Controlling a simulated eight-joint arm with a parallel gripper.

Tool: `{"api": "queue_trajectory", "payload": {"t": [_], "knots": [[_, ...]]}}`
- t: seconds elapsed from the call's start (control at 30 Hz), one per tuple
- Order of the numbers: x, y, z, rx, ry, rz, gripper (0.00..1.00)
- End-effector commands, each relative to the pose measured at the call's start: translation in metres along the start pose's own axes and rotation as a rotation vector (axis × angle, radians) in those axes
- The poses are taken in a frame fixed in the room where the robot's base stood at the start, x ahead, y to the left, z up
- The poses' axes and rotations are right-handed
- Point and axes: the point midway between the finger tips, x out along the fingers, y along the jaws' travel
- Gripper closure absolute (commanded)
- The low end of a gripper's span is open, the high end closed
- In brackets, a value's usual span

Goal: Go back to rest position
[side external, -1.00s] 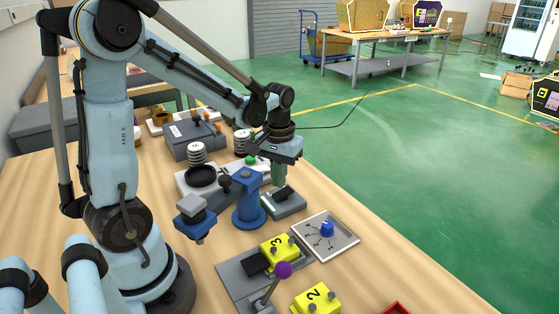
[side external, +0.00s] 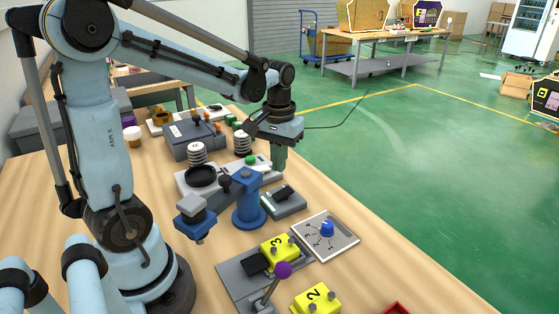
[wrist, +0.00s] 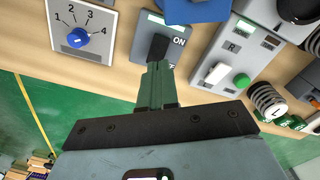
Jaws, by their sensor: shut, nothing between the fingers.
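My gripper (side external: 279,160) is shut and empty, pointing down above the far edge of the table in the side external view. It is just behind the grey ON switch box (side external: 284,203), apart from it in that view. In the wrist view my gripper's green fingers (wrist: 156,85) are pressed together, and their tips appear in front of the switch box (wrist: 160,28) with its black lever. No separate rest marker shows.
A dial panel with a blue knob (side external: 327,228), a blue stand (side external: 248,200), and yellow blocks (side external: 277,249) marked 3 and 2 stand nearby. A grey box with a green button (wrist: 242,80) lies beside the switch. Open green floor (side external: 430,180) lies beyond the table.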

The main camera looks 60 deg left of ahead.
Motion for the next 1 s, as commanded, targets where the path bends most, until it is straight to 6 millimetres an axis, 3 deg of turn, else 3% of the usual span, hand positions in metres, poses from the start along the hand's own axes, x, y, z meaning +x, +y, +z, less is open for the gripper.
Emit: {"api": "queue_trajectory", "payload": {"t": [0.17, 0.4, 0.7, 1.0], "knots": [[-0.007, 0.009, 0.011, 0.056, 0.059, 0.014, 1.00], [-0.024, 0.033, 0.042, 0.231, 0.262, 0.067, 1.00], [-0.031, 0.057, 0.078, 0.434, 0.510, 0.135, 1.00], [-0.030, 0.064, 0.089, 0.507, 0.605, 0.162, 1.00]]}}
